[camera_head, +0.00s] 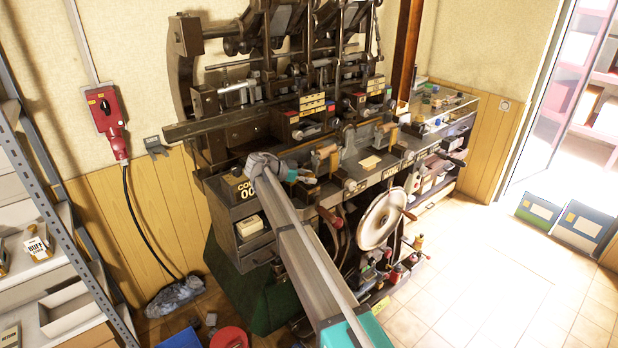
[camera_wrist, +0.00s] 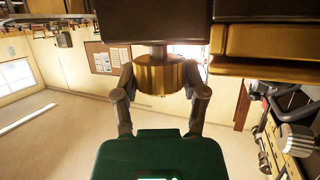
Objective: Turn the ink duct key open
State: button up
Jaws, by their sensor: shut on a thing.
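In the wrist view, my gripper (camera_wrist: 162,82) has one finger on each side of a round brass knob (camera_wrist: 158,76). The knob sits on a short metal stem under a dark block, and it seems to be the ink duct key. The fingers are shut on its sides. How far the key is turned cannot be told. In the head view, the end of my arm reaches the front of the dark press (camera_head: 238,133), left of its middle. The key and fingertips are too small or hidden to make out there.
A brass bar (camera_wrist: 265,68) lies close to the right of the knob. In the head view, a white handwheel (camera_head: 382,218) stands right of my arm. A shelf rack (camera_head: 45,190) is at the left. Tiled floor (camera_head: 480,270) is free at the right.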

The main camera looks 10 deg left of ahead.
jog(key=shift+s, duration=0.1)
jog(key=o, duration=1.2)
jog(key=shift+c, duration=0.2)
jog(key=shift+d+n+t, duration=0.1)
jog(key=shift+n+t, duration=0.3)
jog(key=shift+t, duration=0.1)
jog(key=shift+n+t+y, duration=0.7)
jog(key=shift+n+y, duration=0.1)
jog(key=n+t+y, duration=0.2)
jog(key=n, duration=0.1)
jog(key=shift+y, duration=0.3)
jog(key=shift+n+t+y, duration=0.7)
jog(key=shift+n+y, duration=0.85)
jog(key=shift+y, duration=0.1)
jog(key=shift+n+t+y, duration=0.7)
jog(key=shift+n+y, duration=0.85)
jog(key=shift+y, duration=0.1)
jog(key=shift+n+y, duration=1.1)
jog(key=shift+y, duration=0.2)
jog(key=shift+n+g+y, duration=0.7)
jog(key=shift+n+y, duration=1.3)
jog(key=shift+y, duration=0.2)
